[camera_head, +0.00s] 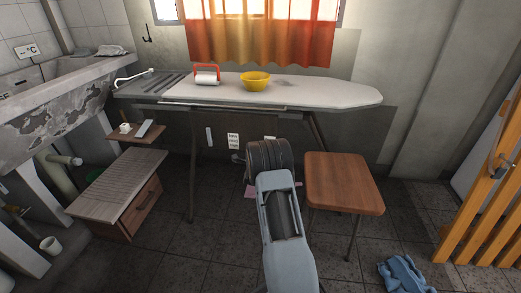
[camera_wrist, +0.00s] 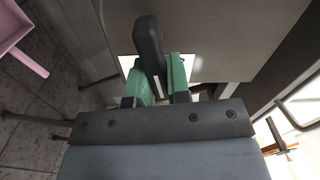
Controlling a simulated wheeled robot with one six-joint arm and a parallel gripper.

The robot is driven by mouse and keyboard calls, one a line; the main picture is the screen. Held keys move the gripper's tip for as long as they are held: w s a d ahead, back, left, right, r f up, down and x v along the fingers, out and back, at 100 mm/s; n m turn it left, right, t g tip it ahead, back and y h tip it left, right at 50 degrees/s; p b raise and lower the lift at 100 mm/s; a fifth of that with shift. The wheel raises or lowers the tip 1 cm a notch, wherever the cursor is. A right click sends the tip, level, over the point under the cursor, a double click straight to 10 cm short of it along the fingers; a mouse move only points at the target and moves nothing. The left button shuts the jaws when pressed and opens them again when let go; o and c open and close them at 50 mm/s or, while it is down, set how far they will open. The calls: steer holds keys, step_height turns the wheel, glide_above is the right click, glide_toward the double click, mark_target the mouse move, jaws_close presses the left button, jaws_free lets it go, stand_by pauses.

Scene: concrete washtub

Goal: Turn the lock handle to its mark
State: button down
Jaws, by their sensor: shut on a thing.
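My gripper (camera_wrist: 158,76) shows in the wrist view with its two green fingers closed around a dark, rounded lock handle (camera_wrist: 149,42). The upper part of the handle sticks out past the fingertips, and its lower part lies between them. A pale plate (camera_wrist: 126,64) shows behind the handle and fingers. No mark for the handle can be made out. In the head view my own arm covers the gripper and the handle.
An ironing board (camera_head: 330,92) carries a yellow bowl (camera_head: 254,82) and a red-handled roller (camera_head: 207,76). A wooden stool (camera_head: 343,182) stands right of my arm, a low cabinet (camera_head: 120,190) to the left. A pink dustpan-like thing (camera_wrist: 18,35) shows in the wrist view. Blue cloth (camera_head: 404,272) lies on the floor.

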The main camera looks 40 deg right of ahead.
steer(key=shift+m, duration=0.8)
steer(key=c, duration=1.1)
jaws_free()
steer(key=shift+f, duration=0.15)
steer(key=shift+a, duration=0.1)
steer(key=p+v, duration=0.4)
steer(key=v, duration=0.9)
steer(key=shift+s+a, duration=0.2)
steer(key=shift+s, duration=0.1)
